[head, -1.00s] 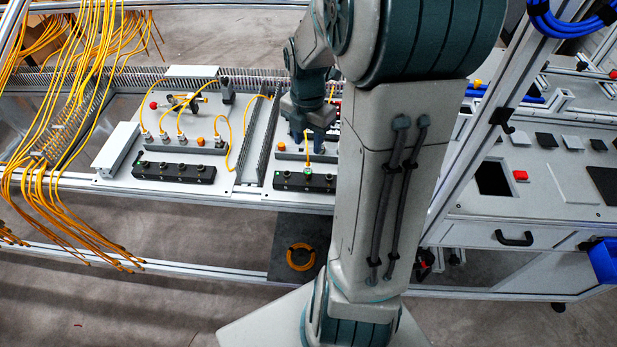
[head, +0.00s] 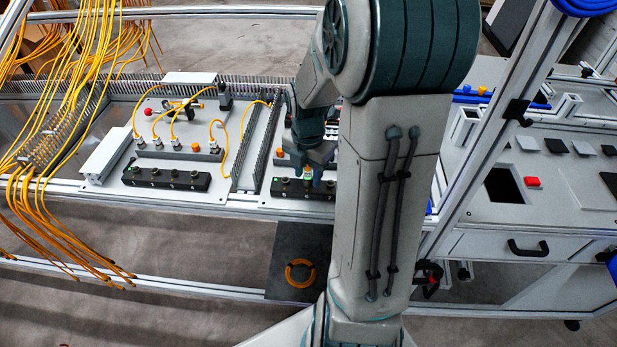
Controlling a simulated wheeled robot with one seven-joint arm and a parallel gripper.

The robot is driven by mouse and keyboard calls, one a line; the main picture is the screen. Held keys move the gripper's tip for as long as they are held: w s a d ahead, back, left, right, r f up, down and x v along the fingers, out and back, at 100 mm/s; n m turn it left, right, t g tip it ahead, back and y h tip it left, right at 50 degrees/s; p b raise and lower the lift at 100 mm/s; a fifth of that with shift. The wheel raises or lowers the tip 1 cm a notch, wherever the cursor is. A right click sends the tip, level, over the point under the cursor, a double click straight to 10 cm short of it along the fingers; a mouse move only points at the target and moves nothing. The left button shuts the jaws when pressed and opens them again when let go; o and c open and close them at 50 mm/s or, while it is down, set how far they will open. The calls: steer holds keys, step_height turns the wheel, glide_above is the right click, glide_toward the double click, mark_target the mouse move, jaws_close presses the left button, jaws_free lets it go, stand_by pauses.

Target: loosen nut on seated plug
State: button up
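My gripper (head: 308,176) points down at the right-hand black socket block (head: 289,187) on the bench panel. Its tip is at a plug seated in that block, of which a small bit of green and yellow shows. The gripper and my arm hide most of the plug, its nut and its cable. I cannot tell whether the fingers are around the nut or only beside it, or whether they are open or shut.
A left panel holds another black socket block (head: 166,179) and several yellow-cabled plugs on a grey rail (head: 178,150). Yellow cables (head: 60,215) hang at left. A metal frame post (head: 480,130) stands right of my arm.

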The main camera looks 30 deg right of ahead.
steer(key=shift+c, duration=0.4)
steer(key=c, duration=0.6)
steer(key=shift+p, duration=0.4)
